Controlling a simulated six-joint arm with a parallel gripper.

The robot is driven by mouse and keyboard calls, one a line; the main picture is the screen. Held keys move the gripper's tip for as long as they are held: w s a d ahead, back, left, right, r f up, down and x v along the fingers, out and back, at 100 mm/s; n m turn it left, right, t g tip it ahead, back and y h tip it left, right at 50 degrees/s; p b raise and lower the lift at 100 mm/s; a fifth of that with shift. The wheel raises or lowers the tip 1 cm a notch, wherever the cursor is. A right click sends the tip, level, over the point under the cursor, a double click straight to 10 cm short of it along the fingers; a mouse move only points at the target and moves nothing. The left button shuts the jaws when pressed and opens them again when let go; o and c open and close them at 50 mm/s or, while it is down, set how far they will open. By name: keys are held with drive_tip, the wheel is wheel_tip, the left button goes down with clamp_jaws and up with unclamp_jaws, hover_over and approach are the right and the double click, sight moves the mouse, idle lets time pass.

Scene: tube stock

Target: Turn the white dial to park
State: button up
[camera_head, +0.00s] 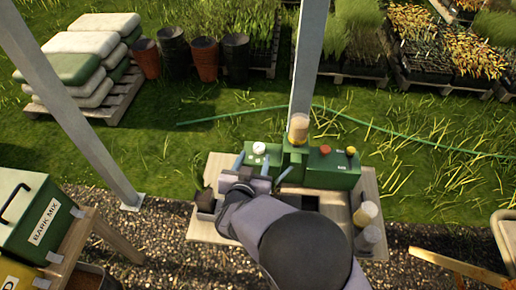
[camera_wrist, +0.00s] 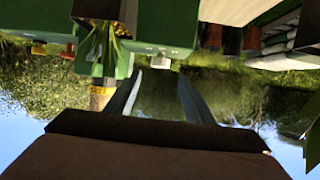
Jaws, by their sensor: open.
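The white dial (camera_head: 259,148) sits on the top left of the green machine (camera_head: 330,172), and its pointer setting is too small to read. It also shows in the wrist view (camera_wrist: 160,62), small and pale at the machine's edge. My gripper (camera_head: 262,164) is open, with its two blue-grey fingers spread on the near side of the dial. In the wrist view my fingers (camera_wrist: 160,75) point toward the dial, which appears between and beyond their tips. I see no contact with it. Nothing is held.
A red knob (camera_head: 326,149) and a yellow knob (camera_head: 351,151) sit on the machine's right part. Jars (camera_head: 366,214) stand at the right of the wooden bench (camera_head: 222,163).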

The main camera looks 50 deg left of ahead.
sight(259, 146)
drive_tip(key=shift+p+x, duration=1.1)
drive_tip(key=shift+x, duration=2.5)
